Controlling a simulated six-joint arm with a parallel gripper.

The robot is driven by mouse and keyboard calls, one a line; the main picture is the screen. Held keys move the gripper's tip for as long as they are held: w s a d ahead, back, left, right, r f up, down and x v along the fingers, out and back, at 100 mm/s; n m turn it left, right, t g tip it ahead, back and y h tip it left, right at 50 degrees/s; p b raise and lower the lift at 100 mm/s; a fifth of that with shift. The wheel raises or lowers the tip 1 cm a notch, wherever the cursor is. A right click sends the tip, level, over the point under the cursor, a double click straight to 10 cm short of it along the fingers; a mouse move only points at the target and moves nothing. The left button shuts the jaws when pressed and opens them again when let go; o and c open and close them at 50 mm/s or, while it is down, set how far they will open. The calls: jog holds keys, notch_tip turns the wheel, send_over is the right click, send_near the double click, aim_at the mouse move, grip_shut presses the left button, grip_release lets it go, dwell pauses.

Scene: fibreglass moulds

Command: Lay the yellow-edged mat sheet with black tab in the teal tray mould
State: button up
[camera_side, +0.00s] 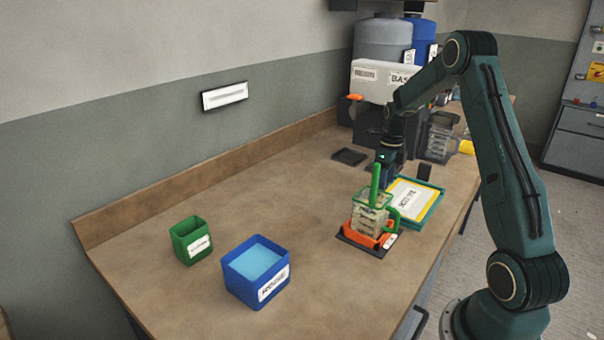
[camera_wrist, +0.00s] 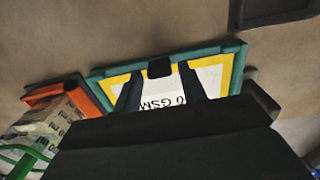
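The teal tray mould (camera_side: 432,214) stands on the bench, and its rim also shows in the wrist view (camera_wrist: 215,52). The white mat sheet with yellow edges (camera_side: 412,197) appears to lie flat inside the tray's rim; its lettering shows in the wrist view (camera_wrist: 207,77). Its black tab (camera_wrist: 159,67) is at the tray's far side in the wrist view. My gripper (camera_wrist: 161,73) is open, its fingers on either side of the tab with gaps visible. In the side view my gripper (camera_side: 387,176) is over the tray's left edge and hides the tab.
An orange stand (camera_side: 360,236) with a green-handled container (camera_side: 369,218) sits close beside the tray. A dark block (camera_side: 424,172) stands at its back edge. A flat dark plate (camera_side: 350,157) lies behind. Green (camera_side: 190,240) and blue (camera_side: 256,272) bins stand left, with clear bench between.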

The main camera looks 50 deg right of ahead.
jog(key=shift+o, duration=0.6)
jog(key=shift+r, duration=0.1)
notch_tip(320, 180, up, 14)
jog(key=shift+f, duration=0.2)
dwell(0.7)
